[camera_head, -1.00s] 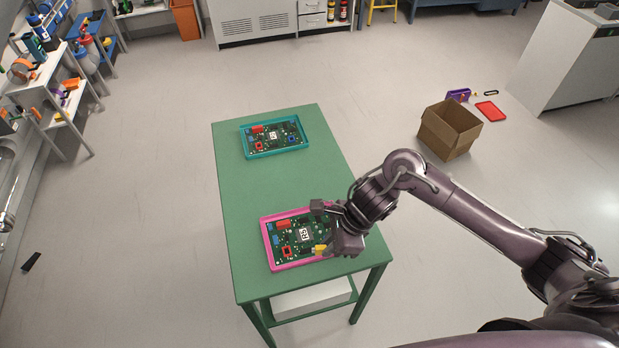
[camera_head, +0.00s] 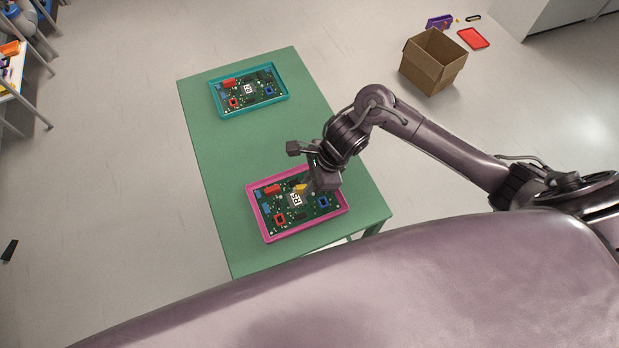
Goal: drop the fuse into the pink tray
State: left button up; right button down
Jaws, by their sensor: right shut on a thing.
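The pink tray (camera_head: 262,238) lies on the near part of the green table and holds a green circuit board (camera_head: 268,206). My right gripper (camera_head: 306,182) is over the back part of this tray. It is shut on a small yellow piece, which I take to be the fuse (camera_head: 301,189). The fuse appears in front of the board near its white printed label. I cannot tell its exact height above the board. The gripper hides the tray's back right part. My left gripper is not in view.
A teal tray (camera_head: 218,103) with a similar board lies at the table's far end. The green table (camera_head: 225,150) is bare between the trays. A cardboard box (camera_head: 432,68), a red tray (camera_head: 473,38) and a purple item (camera_head: 439,21) are on the floor.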

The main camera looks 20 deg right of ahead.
jog(key=shift+s+f, duration=0.1)
jog(key=shift+s, duration=0.1)
jog(key=c, duration=1.4)
grip_release()
jog(key=b+v, duration=0.1)
jog(key=v, duration=0.6)
jog(key=shift+d+r, duration=0.1)
jog(key=shift+r, duration=0.25)
